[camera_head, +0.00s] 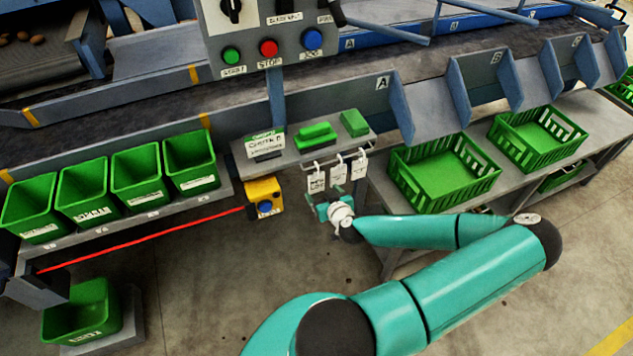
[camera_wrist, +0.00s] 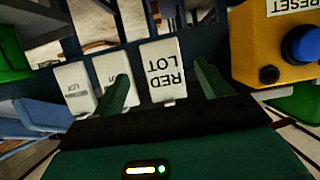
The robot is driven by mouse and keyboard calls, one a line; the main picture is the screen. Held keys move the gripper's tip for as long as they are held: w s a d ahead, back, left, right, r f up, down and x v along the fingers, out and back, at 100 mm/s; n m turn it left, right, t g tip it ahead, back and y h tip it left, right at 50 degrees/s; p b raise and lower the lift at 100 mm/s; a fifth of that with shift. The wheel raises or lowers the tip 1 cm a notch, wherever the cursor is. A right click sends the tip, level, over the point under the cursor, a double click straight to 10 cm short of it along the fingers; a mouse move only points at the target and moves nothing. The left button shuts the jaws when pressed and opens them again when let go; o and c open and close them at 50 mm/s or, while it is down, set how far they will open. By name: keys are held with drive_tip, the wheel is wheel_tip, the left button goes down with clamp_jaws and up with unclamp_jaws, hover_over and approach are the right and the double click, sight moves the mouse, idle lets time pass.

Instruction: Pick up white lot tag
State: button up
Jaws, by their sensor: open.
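Three white tags hang from hooks on the front of a small shelf. In the wrist view, upside down, the right tag (camera_wrist: 164,72) reads "RED LOT". The middle tag (camera_wrist: 110,72) is partly covered by a finger. The left tag (camera_wrist: 75,88) shows "LOT", but its upper word is too small to read. I cannot tell which one is the white lot tag. My gripper (camera_wrist: 163,74) is open, its fingers either side of the "RED LOT" tag in the picture, with nothing held. In the head view my gripper (camera_head: 335,204) is just below the tags.
A yellow reset box (camera_head: 264,197) with a blue button is close left of the tags. The shelf (camera_head: 292,158) holds a sign and green blocks. Green crates (camera_head: 443,203) stand to the right. A red line (camera_head: 150,240) runs below the green bins (camera_head: 137,177).

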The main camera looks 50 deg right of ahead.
sight(317, 187)
drive_tip(key=x, duration=0.4)
drive_tip(key=shift+w+f, duration=0.25)
drive_tip(key=shift+f, duration=0.1)
drive_tip(key=c, duration=1.1)
drive_tip(key=shift+r, duration=0.15)
